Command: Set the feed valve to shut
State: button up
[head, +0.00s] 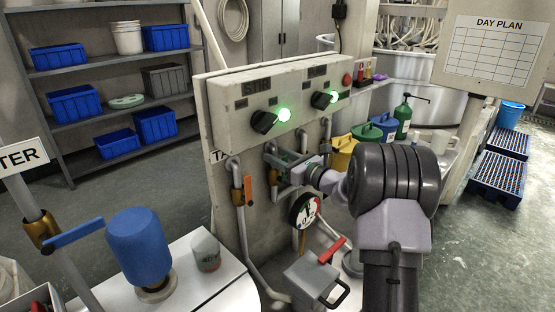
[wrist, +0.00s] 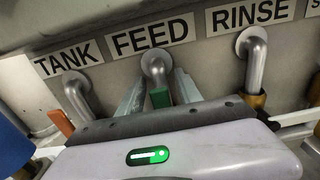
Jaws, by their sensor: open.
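The feed valve sits on the pipe under the FEED label (wrist: 150,38). Its green handle (wrist: 160,97) shows in the wrist view just below the bent FEED pipe (wrist: 156,66). My gripper (wrist: 160,92) is open, with one finger on each side of the green handle. I cannot tell whether either finger touches it. The rest of the valve is hidden behind my gripper body, and I cannot tell the handle's turn angle. In the head view my gripper (head: 282,166) reaches to the pipes under the control box, partly covering the valve.
The TANK pipe with an orange handle (head: 248,190) is left of my gripper; the RINSE pipe (wrist: 254,62) is right. A dial gauge (head: 304,210) and a grey can with red lever (head: 318,274) are below. A blue-topped filter (head: 138,248) stands front left.

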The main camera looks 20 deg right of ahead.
jog(key=shift+w, duration=0.15)
grip_shut()
dwell(1.4)
